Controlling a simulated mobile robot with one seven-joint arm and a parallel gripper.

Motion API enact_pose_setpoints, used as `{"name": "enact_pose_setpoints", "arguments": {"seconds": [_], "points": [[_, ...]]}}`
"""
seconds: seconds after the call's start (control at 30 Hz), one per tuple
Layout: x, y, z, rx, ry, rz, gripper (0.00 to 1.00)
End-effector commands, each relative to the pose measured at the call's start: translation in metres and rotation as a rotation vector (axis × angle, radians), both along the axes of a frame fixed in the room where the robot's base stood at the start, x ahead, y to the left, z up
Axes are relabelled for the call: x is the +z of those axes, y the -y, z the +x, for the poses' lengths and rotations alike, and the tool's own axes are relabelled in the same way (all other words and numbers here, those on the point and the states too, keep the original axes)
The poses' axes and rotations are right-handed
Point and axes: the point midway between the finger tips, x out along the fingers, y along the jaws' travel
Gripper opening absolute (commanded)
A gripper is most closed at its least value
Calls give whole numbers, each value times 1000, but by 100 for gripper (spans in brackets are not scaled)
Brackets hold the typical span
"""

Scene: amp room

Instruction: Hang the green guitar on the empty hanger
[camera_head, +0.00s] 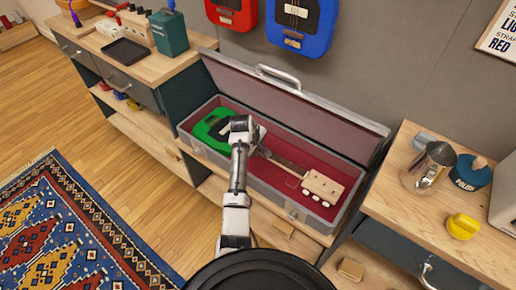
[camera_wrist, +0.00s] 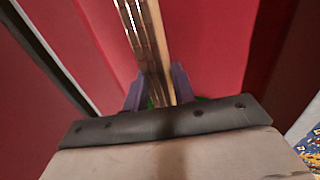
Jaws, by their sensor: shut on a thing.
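The green guitar (camera_head: 208,130) lies in the open case (camera_head: 258,185) with its body at the left end. Its pale headstock (camera_head: 322,186) is at the right end of the red lining. My gripper reaches down into the case over the guitar, and my arm hides part of the body and neck in the head view. In the wrist view my gripper (camera_wrist: 158,88) is shut with its purple-grey fingers on either side of the neck (camera_wrist: 147,40). A little green shows beside the fingers. No empty hanger shows in either view.
A red guitar (camera_head: 232,12) and a blue guitar (camera_head: 302,25) hang on the wall above the raised case lid (camera_head: 300,110). A metal pitcher (camera_head: 430,165), a polish tin (camera_head: 470,173) and a yellow object (camera_head: 463,226) stand on the right counter. A green canister (camera_head: 169,33) stands on the left counter.

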Motion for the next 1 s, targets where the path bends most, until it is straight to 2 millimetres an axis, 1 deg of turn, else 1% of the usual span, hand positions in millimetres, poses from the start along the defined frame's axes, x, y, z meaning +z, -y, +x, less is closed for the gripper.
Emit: {"name": "enact_pose_setpoints", "arguments": {"seconds": [0.37, 0.4, 0.53, 1.0], "points": [[0, 0, 0, 0, 0, 0, 0], [4, 0, 2, 0, 8, -1, 0], [8, 0, 2, 0, 7, 0, 0], [30, 0, 2, 0, 7, 0, 0]]}}
